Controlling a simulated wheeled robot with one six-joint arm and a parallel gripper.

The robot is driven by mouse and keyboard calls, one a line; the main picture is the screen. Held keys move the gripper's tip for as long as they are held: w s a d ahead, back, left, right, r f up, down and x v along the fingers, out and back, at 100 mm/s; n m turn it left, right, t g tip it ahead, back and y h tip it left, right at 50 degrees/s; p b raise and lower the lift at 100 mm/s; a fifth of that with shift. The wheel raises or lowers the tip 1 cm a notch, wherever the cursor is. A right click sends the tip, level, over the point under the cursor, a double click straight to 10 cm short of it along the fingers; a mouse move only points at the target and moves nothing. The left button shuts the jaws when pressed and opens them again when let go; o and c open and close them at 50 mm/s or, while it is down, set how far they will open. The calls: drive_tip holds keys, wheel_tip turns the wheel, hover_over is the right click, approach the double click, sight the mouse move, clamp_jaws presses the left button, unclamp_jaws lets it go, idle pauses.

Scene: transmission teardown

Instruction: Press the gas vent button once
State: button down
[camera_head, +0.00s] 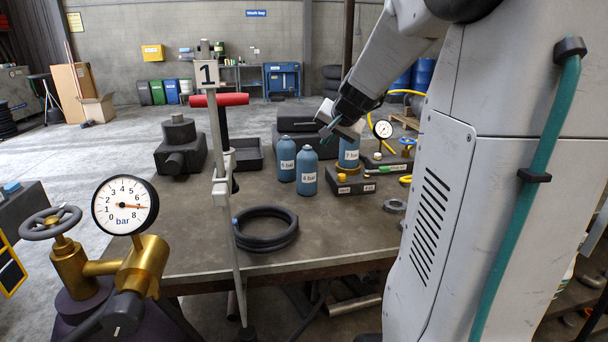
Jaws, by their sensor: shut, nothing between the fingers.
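That bottle stands upright in a brass collar on a dark block (352,187). The block has two small labels on its front, a small yellow part (342,177) on its left and a small green part (367,175) on its right. I cannot tell which of these, if any, is the gas vent button. The fingertips look apart from the block. Part of the bottle's top is hidden by my gripper.
A small gauge (383,129) stands on another dark block (388,162) behind. Two blue bottles (307,170) (287,158) stand left of the bottle block. A black hose coil (265,228) lies at the bench front. A large gauge (125,205) and a red-handled stand (219,99) are left.

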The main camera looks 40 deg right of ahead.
drive_tip(key=m+h, duration=0.1)
drive_tip(key=m, duration=0.1)
hover_over(343, 180)
drive_tip(key=shift+s+f, duration=0.1)
drive_tip(key=shift+f, duration=0.1)
drive_tip(key=shift+f, duration=0.1)
drive_tip(key=shift+a+f, duration=0.1)
drive_tip(key=shift+f, duration=4.25)
drive_tip(key=shift+f, duration=0.4)
drive_tip(key=shift+f, duration=0.5)
drive_tip(key=shift+r, duration=0.95)
